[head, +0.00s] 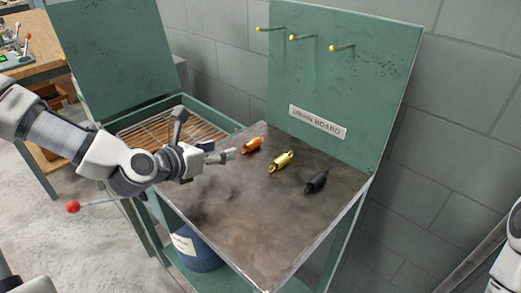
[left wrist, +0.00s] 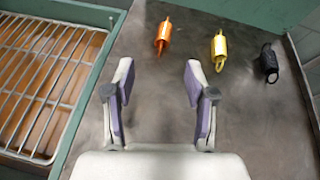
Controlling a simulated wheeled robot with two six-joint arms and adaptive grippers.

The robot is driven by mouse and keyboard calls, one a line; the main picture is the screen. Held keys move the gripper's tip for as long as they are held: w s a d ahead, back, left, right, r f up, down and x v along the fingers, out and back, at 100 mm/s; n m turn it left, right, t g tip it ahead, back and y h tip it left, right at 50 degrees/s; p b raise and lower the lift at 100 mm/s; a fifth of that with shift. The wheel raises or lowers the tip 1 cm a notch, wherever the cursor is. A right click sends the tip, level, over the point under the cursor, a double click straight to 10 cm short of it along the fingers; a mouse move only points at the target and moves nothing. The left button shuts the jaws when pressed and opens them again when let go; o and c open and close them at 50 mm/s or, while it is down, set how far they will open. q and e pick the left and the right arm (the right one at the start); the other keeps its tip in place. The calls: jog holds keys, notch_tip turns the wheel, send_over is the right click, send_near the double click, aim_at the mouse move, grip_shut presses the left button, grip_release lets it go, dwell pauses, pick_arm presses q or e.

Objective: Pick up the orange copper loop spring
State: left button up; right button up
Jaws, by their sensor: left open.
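The orange copper loop spring (head: 252,145) lies on the dark metal table (head: 240,215), leftmost in a row of three springs. In the left wrist view the orange spring (left wrist: 163,36) lies ahead of my open fingers, roughly in line with the gap between them. My left gripper (head: 228,154) is open and empty, just left of the orange spring and apart from it. In the left wrist view the fingertips of my left gripper (left wrist: 159,75) stand apart with bare table between them. Part of my right arm shows at the right edge, but its gripper is not visible.
A yellow spring (head: 281,161) and a black spring (head: 317,181) lie right of the orange one. A green board (head: 345,85) with yellow-tipped pegs stands behind. A grated tray (head: 160,131) adjoins on the left. A blue bin (head: 197,252) sits below. The table's front is clear.

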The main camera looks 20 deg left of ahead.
aim_at(243, 147)
pick_arm(q)
jog(key=w+f, duration=0.1)
jog(key=w+f+b, duration=0.1)
jog(key=w, duration=0.1)
jog(key=shift+d+f, duration=0.15)
jog(key=shift+d, duration=0.15)
jog(key=shift+w+d, duration=0.2)
jog(key=shift+w, duration=0.15)
jog(key=b+x, duration=0.1)
jog(key=x, duration=0.4)
jog(key=shift+d, duration=0.2)
jog(key=shift+s+a, duration=0.1)
pick_arm(e)
jog(key=f, duration=0.1)
jog(key=w+f, duration=0.1)
jog(key=shift+d+f, duration=0.1)
jog(key=shift+f, duration=0.3)
pick_arm(q)
jog(key=c, duration=0.4)
grip_shut()
pick_arm(e)
jog(key=shift+s, duration=0.1)
